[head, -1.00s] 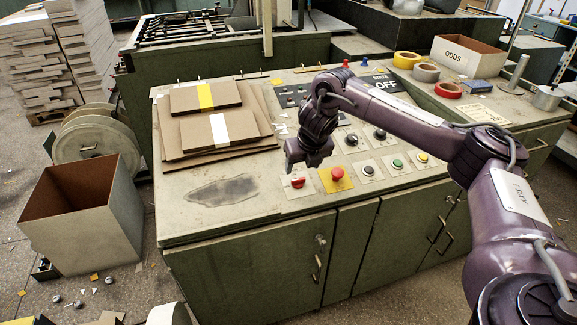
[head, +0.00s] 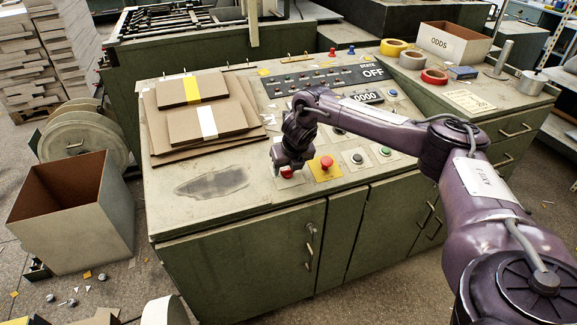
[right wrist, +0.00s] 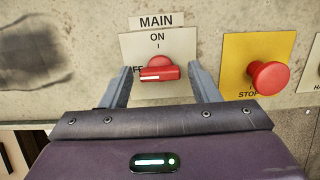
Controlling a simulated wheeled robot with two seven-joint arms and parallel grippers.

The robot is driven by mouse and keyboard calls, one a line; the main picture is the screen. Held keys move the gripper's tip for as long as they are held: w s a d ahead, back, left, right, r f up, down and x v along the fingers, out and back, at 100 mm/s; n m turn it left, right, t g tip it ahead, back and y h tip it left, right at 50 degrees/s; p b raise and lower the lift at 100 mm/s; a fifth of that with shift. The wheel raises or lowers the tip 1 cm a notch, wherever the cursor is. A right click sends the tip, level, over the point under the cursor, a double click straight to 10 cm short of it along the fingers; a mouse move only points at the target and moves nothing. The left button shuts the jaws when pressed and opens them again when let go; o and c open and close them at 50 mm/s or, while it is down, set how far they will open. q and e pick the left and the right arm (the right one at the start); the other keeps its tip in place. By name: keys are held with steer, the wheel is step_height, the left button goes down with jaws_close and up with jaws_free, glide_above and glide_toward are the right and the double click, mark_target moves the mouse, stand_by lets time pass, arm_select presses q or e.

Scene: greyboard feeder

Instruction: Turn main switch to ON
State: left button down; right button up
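The main switch is a red rotary knob (right wrist: 158,74) on a white plate (right wrist: 180,45) marked MAIN and ON in the right wrist view. Its grip bar lies sideways, and its white line is at the left, beside the partly hidden OFF lettering. In the head view the knob (head: 287,172) shows just under my right gripper (head: 291,163). In the right wrist view the fingers of my right gripper (right wrist: 161,73) are open, one on each side of the knob, with gaps on both sides. My left gripper is not in view.
A red stop button (right wrist: 270,77) on a yellow plate (right wrist: 247,47) stands close to the right. The state display (head: 373,73) reads OFF. Stacked boards (head: 205,122) lie on the panel to the left. Bare panel top (head: 245,205) lies left of the switch.

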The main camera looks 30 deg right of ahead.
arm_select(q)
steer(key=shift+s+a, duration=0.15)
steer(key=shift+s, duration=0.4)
arm_select(e)
steer(key=c, duration=0.8)
steer(key=m+p, duration=0.1)
steer(key=m, duration=0.1)
steer(key=m+p, duration=0.2)
steer(key=shift+r+h+p, duration=0.2)
steer(key=shift+h+p, duration=0.1)
steer(key=m+p, duration=0.4)
steer(key=m, duration=0.1)
steer(key=shift+m+g+h, duration=0.3)
steer(key=m+p, duration=0.3)
steer(key=m, duration=0.1)
steer(key=shift+g, duration=0.3)
arm_select(q)
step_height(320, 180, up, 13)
steer(key=p, duration=0.2)
arm_select(e)
steer(key=shift+f+m+g, duration=0.1)
steer(key=shift+m+g, duration=0.2)
steer(key=shift+m, duration=1.9)
arm_select(q)
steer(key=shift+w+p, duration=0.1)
steer(key=shift+p, duration=0.25)
arm_select(e)
steer(key=shift+m, duration=0.3)
steer(key=shift+w, duration=0.1)
steer(key=o, duration=1)
